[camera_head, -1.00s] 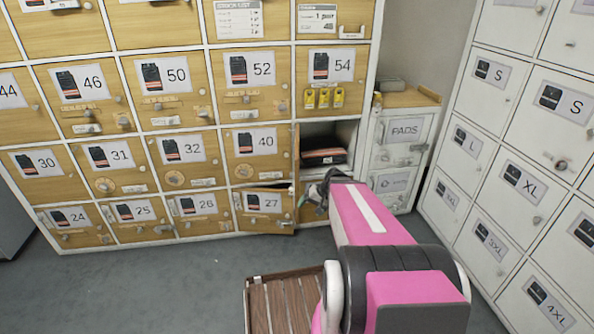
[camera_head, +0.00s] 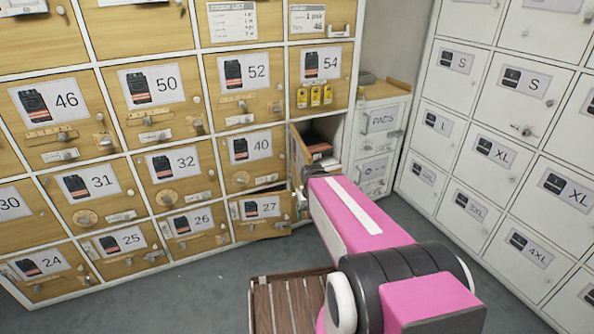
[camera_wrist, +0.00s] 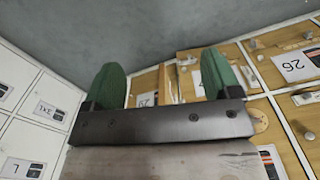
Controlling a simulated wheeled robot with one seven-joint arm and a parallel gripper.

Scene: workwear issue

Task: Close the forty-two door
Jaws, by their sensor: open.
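The open compartment (camera_head: 338,129) is below door 54 and right of door 40. Its wooden door (camera_head: 299,153) stands swung out on the left side of the opening. Its number cannot be read from here. Dark folded workwear (camera_head: 320,149) lies inside. My gripper (camera_head: 302,198) is low in front of this compartment, close to the door's lower part, mostly hidden behind my pink arm. In the wrist view, which looks upside down, its two green fingers (camera_wrist: 163,80) are spread apart with nothing clearly held between them. Whether they touch the door cannot be told.
Door 27 (camera_head: 262,213) stands slightly ajar below. Closed wooden doors such as door 40 (camera_head: 250,160) are at left. A PADS cabinet (camera_head: 381,122) and white lockers (camera_head: 490,120) stand right. A slatted brown bench (camera_head: 290,303) is below my arm.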

